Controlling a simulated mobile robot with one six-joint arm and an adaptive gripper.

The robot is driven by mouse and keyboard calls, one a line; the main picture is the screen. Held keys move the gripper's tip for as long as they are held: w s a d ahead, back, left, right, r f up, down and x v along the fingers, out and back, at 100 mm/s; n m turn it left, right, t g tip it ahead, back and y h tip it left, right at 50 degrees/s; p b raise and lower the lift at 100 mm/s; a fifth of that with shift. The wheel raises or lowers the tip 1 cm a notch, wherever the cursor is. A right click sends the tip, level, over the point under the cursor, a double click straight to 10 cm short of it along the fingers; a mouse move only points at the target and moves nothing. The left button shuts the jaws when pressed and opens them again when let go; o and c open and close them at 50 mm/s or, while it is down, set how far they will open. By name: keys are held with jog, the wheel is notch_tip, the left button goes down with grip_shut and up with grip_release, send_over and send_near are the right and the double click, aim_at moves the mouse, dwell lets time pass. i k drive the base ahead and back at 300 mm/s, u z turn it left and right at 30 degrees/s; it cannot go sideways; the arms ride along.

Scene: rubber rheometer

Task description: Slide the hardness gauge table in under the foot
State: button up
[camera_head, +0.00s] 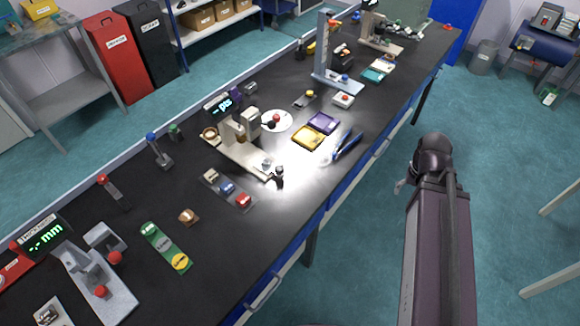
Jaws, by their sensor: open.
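The hardness gauge is the beige stand (240,130) in the middle of the black bench, beside a display reading "pts". Its long beige base (240,160) runs toward the front edge of the bench. A small round table (266,164) seems to sit near the front end of this base, out from the upright, with a dark knob (279,172) beside it. The foot under the gauge head is too small to make out. My arm stands at the right, over the floor and clear of the bench. My gripper's fingers cannot be made out there.
A row of small blocks (228,188) lies just left of the base. Yellow (308,138) and purple (324,123) trays and a blue-black item (347,145) lie to its right. A white disc (276,121) is behind.

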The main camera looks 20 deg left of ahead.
aim_at(270, 166)
jog(key=u, duration=1.15)
